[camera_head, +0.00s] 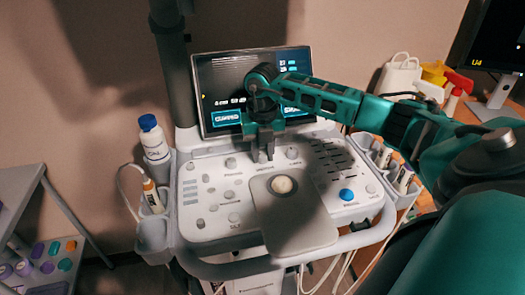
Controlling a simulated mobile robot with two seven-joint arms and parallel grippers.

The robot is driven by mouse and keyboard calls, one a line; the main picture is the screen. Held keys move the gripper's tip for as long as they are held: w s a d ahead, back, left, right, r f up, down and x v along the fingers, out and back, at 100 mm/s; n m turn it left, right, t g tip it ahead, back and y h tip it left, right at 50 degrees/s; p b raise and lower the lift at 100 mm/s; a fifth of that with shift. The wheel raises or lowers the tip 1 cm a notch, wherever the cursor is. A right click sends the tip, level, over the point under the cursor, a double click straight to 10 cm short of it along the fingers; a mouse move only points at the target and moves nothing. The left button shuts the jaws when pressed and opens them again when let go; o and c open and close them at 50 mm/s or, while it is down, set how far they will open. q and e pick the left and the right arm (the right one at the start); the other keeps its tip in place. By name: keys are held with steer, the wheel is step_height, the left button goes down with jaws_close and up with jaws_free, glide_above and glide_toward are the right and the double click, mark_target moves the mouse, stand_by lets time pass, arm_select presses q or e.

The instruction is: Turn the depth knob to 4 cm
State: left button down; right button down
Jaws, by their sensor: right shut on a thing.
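My right gripper (263,155) reaches in from the right with its fingers pointing down at the upper middle of the white ultrasound console (215,222). It is shut on a small knob there, which its fingers mostly hide. This appears to be the depth knob, but its label and setting are too small to read. Other knobs stand on both sides, such as a grey one to the left (230,162) and one to the right (292,152). The screen (215,72) behind is lit, but my arm covers part of it and its depth value is unreadable. My left gripper is out of view.
Right side holders hold more bottles (404,178). A grey shelf (20,183) is at far left.

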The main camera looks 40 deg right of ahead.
mark_target(263, 155)
steer(key=shift+n, duration=0.6)
steer(key=c, duration=0.9)
jaws_free()
steer(key=shift+r, duration=0.1)
step_height(263, 155, up, 13)
steer(key=shift+f+p, duration=0.1)
steer(key=shift+p, duration=0.2)
